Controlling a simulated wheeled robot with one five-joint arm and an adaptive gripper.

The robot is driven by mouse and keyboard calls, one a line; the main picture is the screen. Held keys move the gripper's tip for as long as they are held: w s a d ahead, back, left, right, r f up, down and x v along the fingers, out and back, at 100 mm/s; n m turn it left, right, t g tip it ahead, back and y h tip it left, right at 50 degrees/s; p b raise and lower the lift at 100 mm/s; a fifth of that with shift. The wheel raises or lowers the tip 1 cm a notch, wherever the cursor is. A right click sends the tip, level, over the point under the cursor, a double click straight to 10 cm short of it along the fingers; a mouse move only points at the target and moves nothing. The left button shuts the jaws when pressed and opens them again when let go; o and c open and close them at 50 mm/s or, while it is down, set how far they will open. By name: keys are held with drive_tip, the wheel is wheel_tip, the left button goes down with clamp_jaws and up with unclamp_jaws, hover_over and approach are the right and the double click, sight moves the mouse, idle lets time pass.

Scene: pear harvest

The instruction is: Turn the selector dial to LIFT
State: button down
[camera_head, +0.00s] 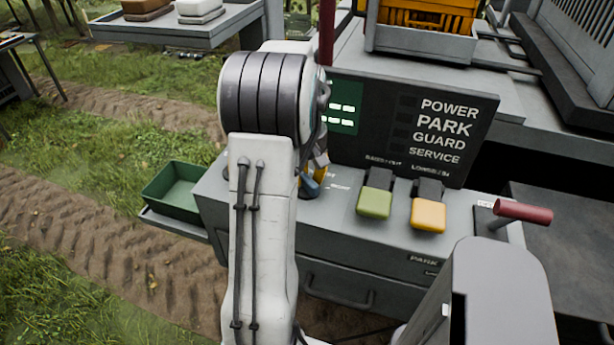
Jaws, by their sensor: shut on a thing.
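The grey control console (285,232) stands ahead, with a selector dial at its left part that is mostly hidden behind my arm. My gripper (313,181) shows only in part at the right edge of my arm, low at the console top. A dark sign board (420,125) lists POWER, PARK, GUARD and SERVICE, with PARK in the largest letters.
Right of my gripper are a green paddle (374,203) and a yellow paddle (428,215). A red-handled lever (523,211) stands farther right. A green tray (175,190) sits at the console's left. An orange crate (425,18) is behind the board. Grass and soil lie left.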

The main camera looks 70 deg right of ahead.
drive_tip(key=shift+a+f+n, duration=0.1)
drive_tip(key=shift+a+n, duration=0.05)
drive_tip(key=shift+n, duration=0.55)
drive_tip(key=c, duration=0.9)
unclamp_jaws()
drive_tip(key=shift+w, duration=0.1)
wheel_tip(320, 180, up, 12)
drive_tip(key=shift+r, duration=0.1)
idle(0.5)
